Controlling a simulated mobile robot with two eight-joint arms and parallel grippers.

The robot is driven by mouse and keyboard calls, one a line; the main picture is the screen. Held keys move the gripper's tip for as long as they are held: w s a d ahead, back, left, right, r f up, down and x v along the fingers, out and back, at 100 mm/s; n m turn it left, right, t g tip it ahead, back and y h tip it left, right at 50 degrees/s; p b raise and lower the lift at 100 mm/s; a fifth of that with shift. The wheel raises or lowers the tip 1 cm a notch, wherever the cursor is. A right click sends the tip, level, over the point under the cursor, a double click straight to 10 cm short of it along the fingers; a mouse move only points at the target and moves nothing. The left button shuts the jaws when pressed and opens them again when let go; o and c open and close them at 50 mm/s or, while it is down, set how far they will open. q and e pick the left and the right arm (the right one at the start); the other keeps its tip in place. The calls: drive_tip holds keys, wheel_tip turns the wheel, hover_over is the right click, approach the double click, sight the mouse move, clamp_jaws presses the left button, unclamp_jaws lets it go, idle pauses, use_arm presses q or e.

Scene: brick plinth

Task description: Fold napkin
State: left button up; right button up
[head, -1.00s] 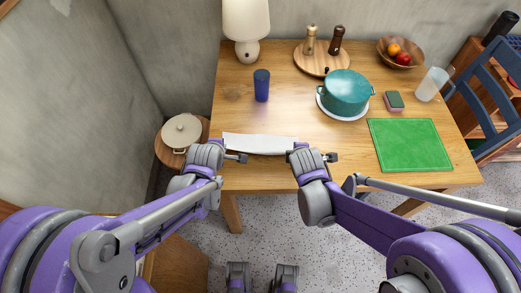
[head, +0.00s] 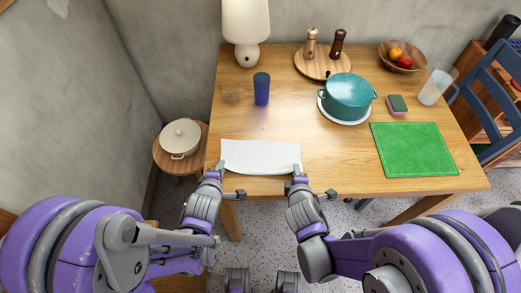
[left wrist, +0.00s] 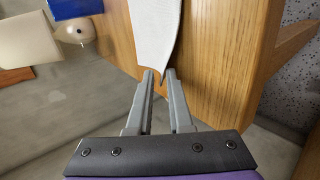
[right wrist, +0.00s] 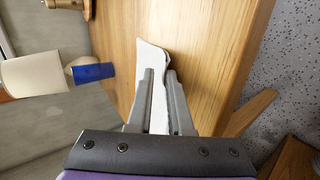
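The white napkin (head: 260,158) lies spread on the wooden table, its near side close to the front edge. My left gripper (head: 226,180) is at its near left corner. My right gripper (head: 298,178) is at the near right corner. In the right wrist view a strip of the napkin (right wrist: 150,54) runs between the fingers (right wrist: 160,74).
A blue cup (head: 262,88) stands behind the napkin on the table (head: 330,150). A teal pot (head: 348,97), a sponge (head: 397,104) and a green mat (head: 413,150) are to the right. A lamp (head: 246,25) stands at the back left. Bare wood surrounds the napkin.

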use_arm(q)
drive_tip(key=o, duration=0.5)
use_arm(e)
drive_tip(key=o, duration=0.5)
use_arm(q)
drive_tip(key=shift+s+r, duration=0.1)
drive_tip(key=shift+r, duration=0.3)
use_arm(e)
drive_tip(key=shift+s+r, duration=0.1)
drive_tip(key=shift+r, duration=0.3)
use_arm(q)
drive_tip(key=s+r, duration=0.6)
drive_tip(key=r, duration=0.2)
drive_tip(key=shift+r, duration=0.15)
use_arm(e)
drive_tip(key=s+r, duration=0.6)
drive_tip(key=r, duration=0.2)
drive_tip(key=shift+r, duration=0.15)
use_arm(q)
drive_tip(key=shift+w, duration=0.15)
use_arm(e)
drive_tip(key=shift+w, duration=0.15)
